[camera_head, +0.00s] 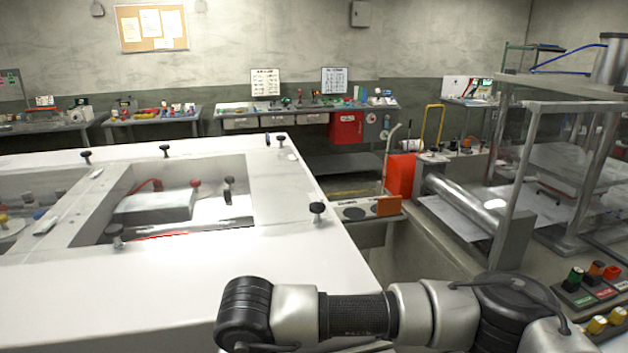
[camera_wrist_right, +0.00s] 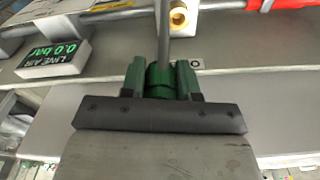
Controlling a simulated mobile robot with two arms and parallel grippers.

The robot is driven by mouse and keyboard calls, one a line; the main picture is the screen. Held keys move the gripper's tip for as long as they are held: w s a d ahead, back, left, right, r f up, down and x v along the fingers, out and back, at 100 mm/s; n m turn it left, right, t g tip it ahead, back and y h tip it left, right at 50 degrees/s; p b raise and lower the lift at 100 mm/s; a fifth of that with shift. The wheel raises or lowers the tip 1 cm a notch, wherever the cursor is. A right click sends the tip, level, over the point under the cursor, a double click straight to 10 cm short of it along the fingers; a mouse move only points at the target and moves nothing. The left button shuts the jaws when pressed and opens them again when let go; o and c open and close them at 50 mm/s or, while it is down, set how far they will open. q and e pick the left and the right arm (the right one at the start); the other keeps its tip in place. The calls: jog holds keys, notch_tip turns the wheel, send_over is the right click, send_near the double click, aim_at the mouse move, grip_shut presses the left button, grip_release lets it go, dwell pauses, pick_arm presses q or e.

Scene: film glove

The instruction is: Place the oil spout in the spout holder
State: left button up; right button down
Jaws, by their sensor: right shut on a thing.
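In the right wrist view my right gripper (camera_wrist_right: 160,76) is shut on the oil spout (camera_wrist_right: 163,48). The spout shows as a grey tube above a green round collar between the green fingers. The tube points up in the picture, and its far end runs out of the top edge. A brass ring (camera_wrist_right: 179,17) on a white block lies just right of the tube; I cannot tell whether this is the spout holder. In the head view my right arm crosses the bottom, with its gripper out of sight. My left gripper is in neither view.
A display reading "LINE AIR 0.0 bar" (camera_wrist_right: 54,58) stands left of the gripper. A red part (camera_wrist_right: 284,4) is at the top right. A white machine top (camera_head: 270,262) with black knobs fills the left of the head view; a metal frame (camera_head: 515,175) stands right.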

jog(key=d, duration=2.8)
jog(key=shift+w+d+r+m, duration=0.2)
jog(key=shift+d+r+m, duration=0.05)
jog(key=shift+m, duration=0.15)
